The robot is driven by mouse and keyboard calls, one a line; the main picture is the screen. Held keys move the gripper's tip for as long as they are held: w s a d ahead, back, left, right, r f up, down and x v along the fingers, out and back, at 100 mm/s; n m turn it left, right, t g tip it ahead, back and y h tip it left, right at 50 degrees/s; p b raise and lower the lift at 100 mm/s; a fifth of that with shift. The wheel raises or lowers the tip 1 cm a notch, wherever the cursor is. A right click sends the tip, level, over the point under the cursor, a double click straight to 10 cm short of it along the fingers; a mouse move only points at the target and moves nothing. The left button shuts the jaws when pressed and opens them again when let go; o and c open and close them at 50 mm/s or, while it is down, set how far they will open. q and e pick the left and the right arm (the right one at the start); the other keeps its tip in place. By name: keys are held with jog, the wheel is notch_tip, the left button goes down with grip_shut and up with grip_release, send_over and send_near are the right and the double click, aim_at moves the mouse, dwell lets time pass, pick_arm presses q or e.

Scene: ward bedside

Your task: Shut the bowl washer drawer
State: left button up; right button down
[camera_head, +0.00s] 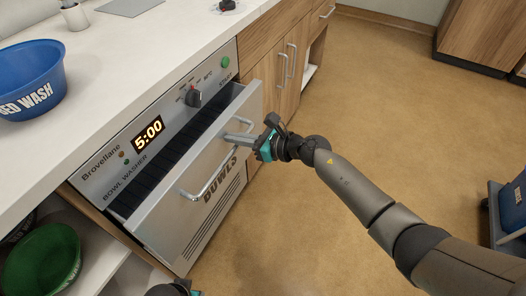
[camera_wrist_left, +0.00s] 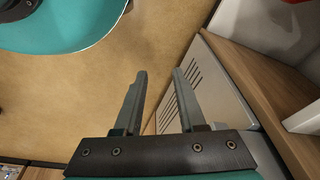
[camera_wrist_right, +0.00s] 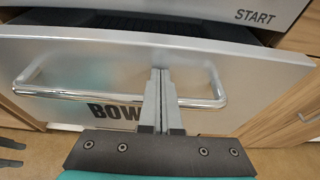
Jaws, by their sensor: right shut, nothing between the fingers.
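The bowl washer drawer (camera_head: 165,222) stands partly open, with a dark gap (camera_head: 165,170) between its steel front and the control panel. Its bar handle (camera_head: 212,185) runs across the front. My right gripper (camera_head: 232,138) is shut and empty, its tips at the drawer front near the right end of the handle. In the right wrist view the closed fingers (camera_wrist_right: 160,78) cross in front of the handle (camera_wrist_right: 60,93); I cannot tell whether they touch. My left gripper (camera_wrist_left: 160,75) is open and empty, low by the vented lower panel (camera_wrist_left: 192,90); only a bit shows in the head view.
The washer control panel (camera_head: 112,160) shows 5:00 and has a dark knob (camera_head: 194,97). A blue bowl (camera_head: 30,80) stands on the white counter (camera_head: 140,45). A green bowl (camera_head: 42,262) sits on a lower shelf. The floor (camera_head: 330,110) to the right is mostly clear.

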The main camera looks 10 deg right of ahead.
jog(key=w+a, duration=0.1)
jog(key=a, duration=0.1)
jog(key=w+a+b, duration=0.1)
jog(key=a, duration=0.1)
jog(key=w+a+b, duration=0.1)
jog(key=w+a, duration=0.1)
jog(key=shift+f, duration=0.1)
pick_arm(q)
jog(key=w+r+t, duration=0.1)
jog(key=w+r, duration=0.2)
jog(key=r, duration=0.3)
jog(key=shift+d+b, duration=0.3)
jog(key=shift+b, duration=0.05)
pick_arm(e)
jog(key=shift+w+a+r, duration=0.25)
jog(key=shift+w+a, duration=0.1)
jog(key=shift+a, duration=0.2)
pick_arm(q)
jog(key=shift+r, duration=0.1)
pick_arm(e)
jog(key=shift+r, duration=0.1)
